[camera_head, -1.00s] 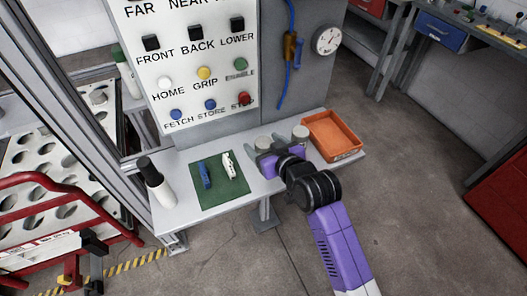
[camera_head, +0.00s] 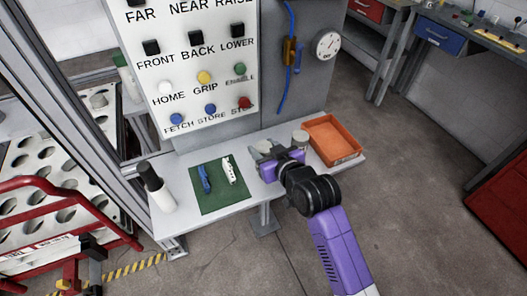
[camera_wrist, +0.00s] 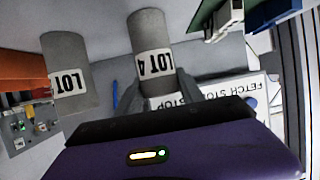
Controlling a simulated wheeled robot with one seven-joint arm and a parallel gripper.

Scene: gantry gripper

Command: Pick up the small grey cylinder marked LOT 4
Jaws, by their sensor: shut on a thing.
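A small grey cylinder marked LOT 4 (camera_wrist: 148,32) stands between the fingers of my gripper (camera_wrist: 158,84) in the wrist view, its white label facing the camera. My gripper is shut on it. In the head view my gripper (camera_head: 265,153) is at the work shelf, and the held cylinder is partly hidden by it. A second, similar grey cylinder (camera_wrist: 68,50) shows to the left in the wrist view, its label reading LOT with the number not legible. It also shows in the head view (camera_head: 300,140), right of my gripper.
An orange tray (camera_head: 333,155) sits to the right on the shelf (camera_head: 182,218). A green mat (camera_head: 215,203) with a blue and a white tool lies left of my gripper. A white bottle with a dark cap (camera_head: 160,192) stands farther left. A button panel rises behind.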

